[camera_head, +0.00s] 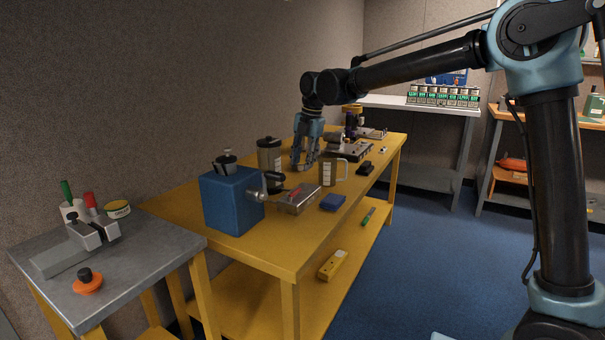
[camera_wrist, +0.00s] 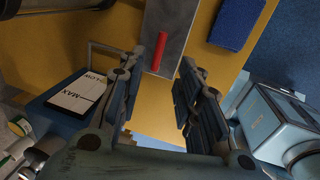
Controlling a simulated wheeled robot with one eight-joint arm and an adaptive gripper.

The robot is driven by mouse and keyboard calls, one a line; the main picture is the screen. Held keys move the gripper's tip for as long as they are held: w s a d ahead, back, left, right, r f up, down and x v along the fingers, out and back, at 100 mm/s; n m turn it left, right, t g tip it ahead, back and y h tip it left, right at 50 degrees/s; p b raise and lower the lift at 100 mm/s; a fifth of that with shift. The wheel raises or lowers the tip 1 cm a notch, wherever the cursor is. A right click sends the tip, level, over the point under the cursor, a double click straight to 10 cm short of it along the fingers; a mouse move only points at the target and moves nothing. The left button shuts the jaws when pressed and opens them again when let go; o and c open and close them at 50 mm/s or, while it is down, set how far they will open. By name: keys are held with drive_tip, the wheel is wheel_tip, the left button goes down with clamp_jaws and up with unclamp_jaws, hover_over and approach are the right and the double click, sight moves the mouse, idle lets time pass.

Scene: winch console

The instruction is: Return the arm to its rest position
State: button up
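My arm reaches over the yellow workbench (camera_head: 180,205) from the right side of the head view. My gripper (camera_head: 303,166) hangs downward above or at the bench top, between a dark canister (camera_head: 271,160) and a mug with a handle (camera_head: 334,172). The wrist view shows my gripper (camera_wrist: 158,80) with its two fingers spread apart and nothing held between them. Whether the fingertips touch the bench cannot be told. A blue winch box with a crank (camera_head: 228,203) stands at the near end of the bench.
Other devices (camera_head: 350,150) stand farther back. A grey side table (camera_head: 150,245) with tools is at left. The blue floor (camera_head: 420,260) right of the bench is clear.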

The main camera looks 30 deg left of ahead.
drive_tip(key=shift+d+r, duration=0.2)
drive_tip(key=shift+r, duration=0.65)
drive_tip(key=w+d+r+m, duration=0.1)
drive_tip(key=w+d+m, duration=0.3)
drive_tip(key=d, duration=0.6)
drive_tip(key=w+d+r+m, duration=0.1)
drive_tip(key=w+d+m, duration=0.35)
drive_tip(key=d, duration=0.65)
drive_tip(key=d+f+m+t, duration=0.2)
drive_tip(key=d+m, duration=0.6)
drive_tip(key=d, duration=1)
drive_tip(key=s+d+f+m, duration=0.2)
drive_tip(key=d+m, duration=0.1)
drive_tip(key=d, duration=0.3)
drive_tip(key=s+d+f+m+h, duration=0.1)
drive_tip(key=s+d+f+m, duration=0.15)
drive_tip(key=d, duration=0.35)
drive_tip(key=s+d+f+m, duration=0.1)
drive_tip(key=s+d+m, duration=0.15)
drive_tip(key=d, duration=0.35)
drive_tip(key=s+d+f+m+h, duration=0.1)
drive_tip(key=s+d+f+m, duration=1)
drive_tip(key=f+m, duration=0.1)
drive_tip(key=shift+s+d+f, duration=0.25)
drive_tip(key=shift+f, duration=0.3)
